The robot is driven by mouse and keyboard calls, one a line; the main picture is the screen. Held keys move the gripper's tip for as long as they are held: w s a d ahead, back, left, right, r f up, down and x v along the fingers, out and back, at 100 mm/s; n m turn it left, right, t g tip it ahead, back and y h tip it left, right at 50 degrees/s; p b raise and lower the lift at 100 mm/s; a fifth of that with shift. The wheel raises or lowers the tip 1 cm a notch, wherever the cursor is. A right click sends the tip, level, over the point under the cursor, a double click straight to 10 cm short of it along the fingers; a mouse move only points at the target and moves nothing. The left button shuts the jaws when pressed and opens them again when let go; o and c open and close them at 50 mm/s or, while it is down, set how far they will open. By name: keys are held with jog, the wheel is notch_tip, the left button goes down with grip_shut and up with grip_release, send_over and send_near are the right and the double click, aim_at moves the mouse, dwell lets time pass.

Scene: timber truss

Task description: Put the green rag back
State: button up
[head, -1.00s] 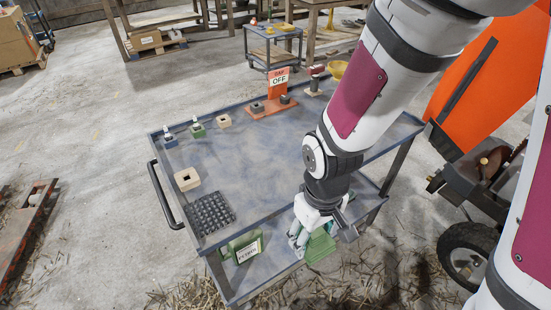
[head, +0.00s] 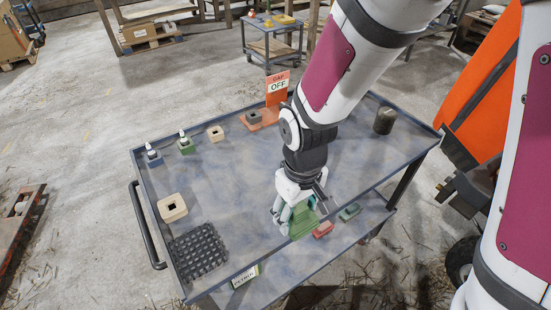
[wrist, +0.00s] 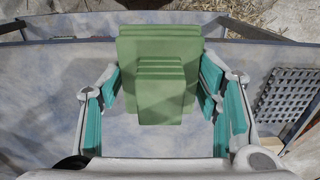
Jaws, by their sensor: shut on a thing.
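The green rag (wrist: 160,88) looks like a flat folded stack with a raised narrower part. In the head view my gripper (head: 292,212) points down near the front edge of the blue-grey cart (head: 235,170), and the green rag (head: 306,220) shows below and right of the fingers. The wrist view shows mottled cart surface around the rag. I cannot tell the exact gap under it.
A black grid mat (head: 198,253) lies at the cart's front left, beside a cream block with a hole (head: 172,207). A dark cylinder (head: 385,120) and an orange sign (head: 278,88) stand farther back.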

send_over(275, 198)
jog(key=shift+f, duration=2.15)
jog(key=shift+f+b, duration=0.2)
jog(key=shift+b, duration=0.1)
jog(key=o, duration=0.9)
jog(key=shift+o, duration=1.1)
